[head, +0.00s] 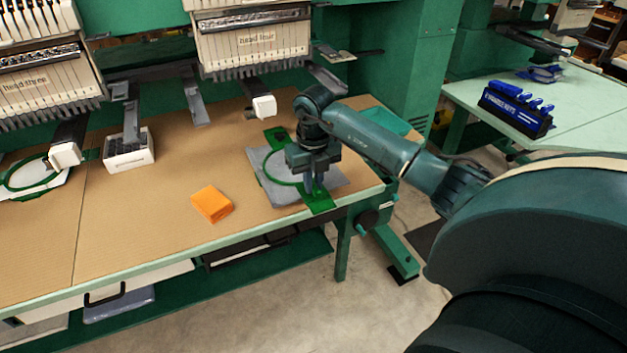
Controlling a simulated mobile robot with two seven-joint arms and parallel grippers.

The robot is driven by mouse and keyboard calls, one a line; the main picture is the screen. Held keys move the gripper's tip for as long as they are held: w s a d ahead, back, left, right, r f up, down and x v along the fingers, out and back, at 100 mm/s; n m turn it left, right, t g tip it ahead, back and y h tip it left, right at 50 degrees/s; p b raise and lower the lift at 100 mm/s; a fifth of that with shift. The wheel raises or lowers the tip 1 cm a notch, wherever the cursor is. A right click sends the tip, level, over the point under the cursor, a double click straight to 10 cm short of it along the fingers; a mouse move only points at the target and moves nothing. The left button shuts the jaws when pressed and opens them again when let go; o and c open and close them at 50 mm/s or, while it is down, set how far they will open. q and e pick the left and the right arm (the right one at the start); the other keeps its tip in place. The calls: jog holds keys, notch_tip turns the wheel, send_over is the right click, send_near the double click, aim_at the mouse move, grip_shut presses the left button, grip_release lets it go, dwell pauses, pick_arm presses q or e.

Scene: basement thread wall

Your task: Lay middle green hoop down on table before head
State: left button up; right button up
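A green hoop (267,167) with flat green end tabs lies on or just over a grey cloth (262,186) on the table (150,215), below the machine head labelled "head four" (255,45). My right gripper (314,190) points down at the hoop's right side, with its fingers at the near green tab (320,204). Whether the fingers are closed on the hoop is too small to tell. My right gripper hides part of the hoop's right side. My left gripper is not in view.
Another green hoop (30,173) lies at the far left below "head three" (35,85). An orange folded cloth (212,204) and a white box of dark items (128,153) are on the table. A teal cloth (388,121) lies behind my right arm. The table's middle left is clear.

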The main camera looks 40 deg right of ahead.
jog(key=o, duration=0.5)
jog(key=shift+o, duration=0.2)
jog(key=shift+f, duration=0.1)
